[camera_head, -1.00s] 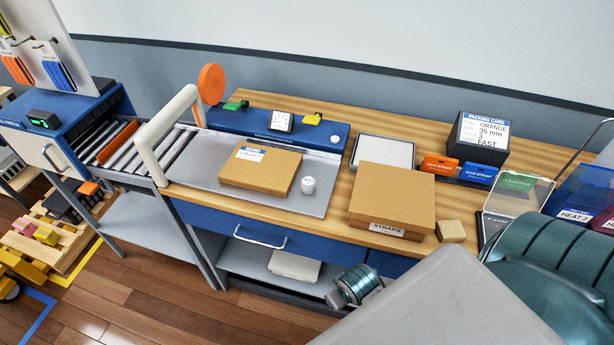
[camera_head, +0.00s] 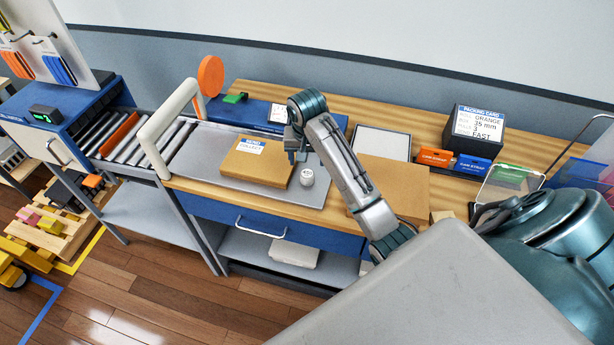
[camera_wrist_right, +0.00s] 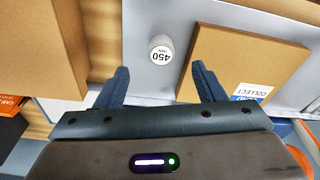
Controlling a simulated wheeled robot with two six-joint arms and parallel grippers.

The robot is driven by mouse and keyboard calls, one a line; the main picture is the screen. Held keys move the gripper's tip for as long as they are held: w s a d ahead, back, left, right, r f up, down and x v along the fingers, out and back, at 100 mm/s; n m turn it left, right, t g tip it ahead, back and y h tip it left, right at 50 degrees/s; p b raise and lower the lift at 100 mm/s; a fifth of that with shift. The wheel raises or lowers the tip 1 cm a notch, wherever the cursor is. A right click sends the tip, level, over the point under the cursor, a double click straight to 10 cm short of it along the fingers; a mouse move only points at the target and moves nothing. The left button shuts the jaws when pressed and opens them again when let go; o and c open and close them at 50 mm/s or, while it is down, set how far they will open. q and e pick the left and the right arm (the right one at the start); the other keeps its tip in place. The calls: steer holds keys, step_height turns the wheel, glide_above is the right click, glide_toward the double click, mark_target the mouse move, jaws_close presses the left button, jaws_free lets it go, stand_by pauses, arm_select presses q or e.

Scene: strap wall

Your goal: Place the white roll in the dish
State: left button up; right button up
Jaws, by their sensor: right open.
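A small white cylinder, the likely white roll (camera_head: 306,177), stands upright on the grey plate (camera_head: 212,150) beside a cardboard box. In the right wrist view the roll (camera_wrist_right: 161,50) shows a round top marked 450. My right gripper (camera_head: 297,157) is above the plate, close to the roll and the box edge. In the wrist view its fingers (camera_wrist_right: 160,75) are open and empty, with the roll ahead between their lines. No round dish is clear; a shallow pale square tray (camera_head: 383,143) lies behind the larger box. My left gripper is not in view.
A flat labelled cardboard box (camera_head: 250,161) lies left of the roll. A larger cardboard box (camera_head: 405,185) stands to the right, partly behind my arm. A white arch (camera_head: 166,130) and roller conveyor (camera_head: 112,132) are at left; orange and blue strap boxes (camera_head: 472,164) stand farther right.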

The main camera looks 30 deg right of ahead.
mark_target(307, 174)
steer(key=f+b, duration=0.1)
steer(key=b, duration=0.1)
steer(key=w+f+b, duration=0.1)
steer(key=shift+w+d+b, duration=0.2)
steer(key=shift+d+b, duration=0.15)
step_height(307, 174, down, 2)
steer(key=shift+w+d+p, duration=0.1)
steer(key=shift+w+p, duration=0.05)
steer(key=shift+p, duration=0.3)
steer(key=f+p, duration=0.2)
steer(key=f, duration=0.1)
steer(key=f+p, duration=0.1)
steer(key=shift+w+d+f, duration=0.2)
steer(key=shift+d+f, duration=0.05)
steer(key=shift+f, duration=0.45)
steer(key=c, duration=1.1)
